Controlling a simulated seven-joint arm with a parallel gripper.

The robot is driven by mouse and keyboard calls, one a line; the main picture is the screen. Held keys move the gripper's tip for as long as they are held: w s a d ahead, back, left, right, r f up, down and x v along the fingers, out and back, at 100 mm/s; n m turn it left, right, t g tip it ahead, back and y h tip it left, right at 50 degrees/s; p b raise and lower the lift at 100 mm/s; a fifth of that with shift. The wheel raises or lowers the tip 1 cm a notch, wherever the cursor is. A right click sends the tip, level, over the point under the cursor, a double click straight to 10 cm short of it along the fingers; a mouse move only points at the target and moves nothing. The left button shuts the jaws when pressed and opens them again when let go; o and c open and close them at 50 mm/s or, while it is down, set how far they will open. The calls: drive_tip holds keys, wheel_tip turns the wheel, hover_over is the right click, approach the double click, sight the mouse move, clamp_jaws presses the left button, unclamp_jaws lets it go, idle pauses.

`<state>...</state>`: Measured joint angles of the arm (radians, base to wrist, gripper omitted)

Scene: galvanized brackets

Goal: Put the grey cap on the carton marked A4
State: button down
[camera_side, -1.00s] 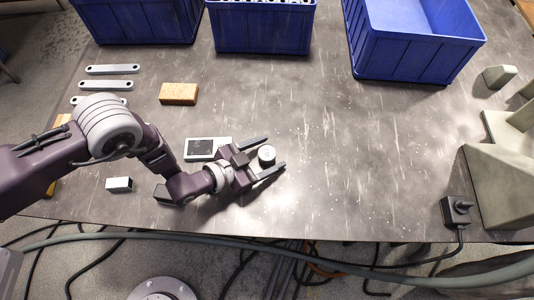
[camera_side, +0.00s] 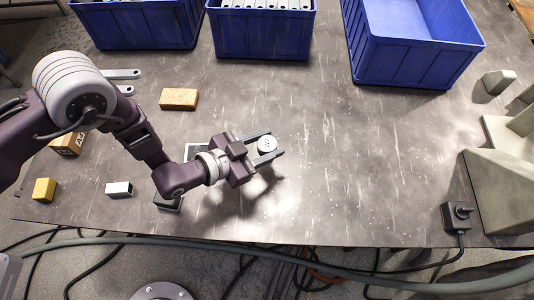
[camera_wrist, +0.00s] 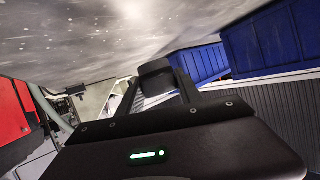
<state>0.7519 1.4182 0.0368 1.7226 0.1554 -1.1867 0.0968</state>
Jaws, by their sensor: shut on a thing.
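The grey cap (camera_side: 267,143) is a small round light-grey piece with dark marks on its top. My gripper (camera_side: 274,143) is shut on it in the side view, one finger on each side, and seems to hold it above the table. In the wrist view the cap (camera_wrist: 155,75) shows as a dark rounded shape between the fingers. A brown carton (camera_side: 67,146) stands at the left of the table, partly behind my arm. It has a pale label with dark marking that may read A4; it is too small to be sure.
Three blue bins stand at the back: left (camera_side: 135,32), middle (camera_side: 260,38) and right (camera_side: 415,65). A cork-coloured block (camera_side: 179,99), a yellow block (camera_side: 44,190) and a small white block (camera_side: 119,189) lie on the table. A dark plug box (camera_side: 458,212) is at right. The table's centre right is clear.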

wheel_tip(320, 180, up, 2)
drive_tip(key=shift+r, duration=0.15)
drive_tip(key=w+a+n+t+y, duration=0.2)
drive_tip(key=w+a+n, duration=0.15)
drive_tip(key=a, duration=0.45)
drive_tip(key=w+a+n+t+y, duration=0.25)
drive_tip(key=w+a, duration=0.25)
drive_tip(key=a, duration=0.3)
wheel_tip(320, 180, up, 6)
drive_tip(key=n+g+y, duration=0.2)
drive_tip(key=n+y, duration=0.9)
drive_tip(key=y, duration=0.3)
hover_over(69, 138)
drive_tip(key=w+a, duration=0.2)
drive_tip(key=shift+n, duration=0.3)
drive_tip(key=f, duration=0.6)
drive_tip(key=a+f, duration=0.1)
drive_tip(key=f, duration=0.2)
drive_tip(key=shift+s+f, duration=0.1)
drive_tip(key=shift+f, duration=0.3)
